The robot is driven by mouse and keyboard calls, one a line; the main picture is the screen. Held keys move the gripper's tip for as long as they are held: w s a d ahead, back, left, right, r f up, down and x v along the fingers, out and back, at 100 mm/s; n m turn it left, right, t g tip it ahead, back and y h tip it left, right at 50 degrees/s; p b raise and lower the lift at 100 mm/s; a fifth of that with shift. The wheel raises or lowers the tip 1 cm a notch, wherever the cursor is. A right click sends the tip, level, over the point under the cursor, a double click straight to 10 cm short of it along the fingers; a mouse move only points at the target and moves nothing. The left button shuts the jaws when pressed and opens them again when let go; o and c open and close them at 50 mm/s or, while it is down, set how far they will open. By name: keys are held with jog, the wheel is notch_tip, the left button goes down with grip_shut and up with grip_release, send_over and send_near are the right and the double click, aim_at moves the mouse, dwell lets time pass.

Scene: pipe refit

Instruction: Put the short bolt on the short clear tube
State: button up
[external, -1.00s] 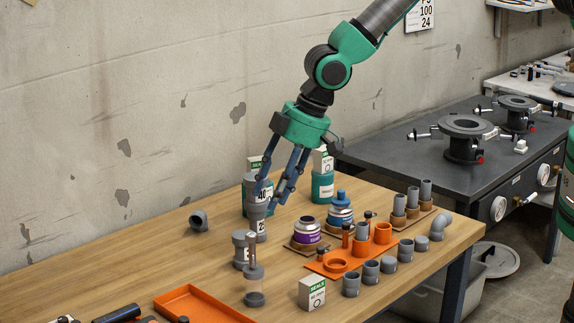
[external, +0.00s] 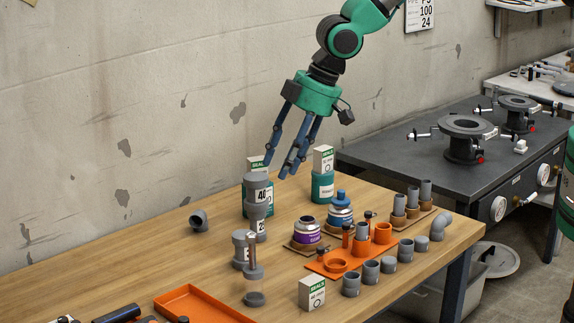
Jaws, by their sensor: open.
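There is a gap between the fingertips and the fitting. A short clear tube (external: 254,285) stands upright at the front of the table. A slim upright piece (external: 252,252) rises from its top; I cannot tell whether this is the short bolt. Small dark-headed pieces stand near the orange tray, one reddish (external: 347,236) and one behind it (external: 368,216); I cannot tell whether either is the bolt.
Grey fittings (external: 241,250) stand just behind the clear tube. A white seals box (external: 312,293) and several grey sockets (external: 351,285) are to its right. An empty orange tray (external: 200,304) lies front left.

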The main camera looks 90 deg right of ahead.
jog(key=s+d+r, duration=0.3)
jog(key=s+r, duration=0.6)
jog(key=s+d+r, duration=0.4)
jog(key=s+r, duration=0.4)
jog(key=r, duration=0.2)
jog(key=s+d+r, duration=0.3)
jog(key=s+r, duration=0.6)
jog(key=s+d+r, duration=0.1)
jog(key=s+d, duration=0.1)
jog(key=s, duration=1.4)
jog(key=s+d+r+m+t, duration=0.1)
jog(key=s+d+r, duration=0.1)
jog(key=s, duration=1.4)
jog(key=shift+s+d+h, duration=0.3)
jog(key=shift+d, duration=0.25)
jog(key=shift+f, duration=0.1)
notch_tip(320, 180, down, 12)
jog(key=b, duration=1.1)
jog(key=shift+r+b, duration=0.2)
jog(key=shift+b, duration=0.2)
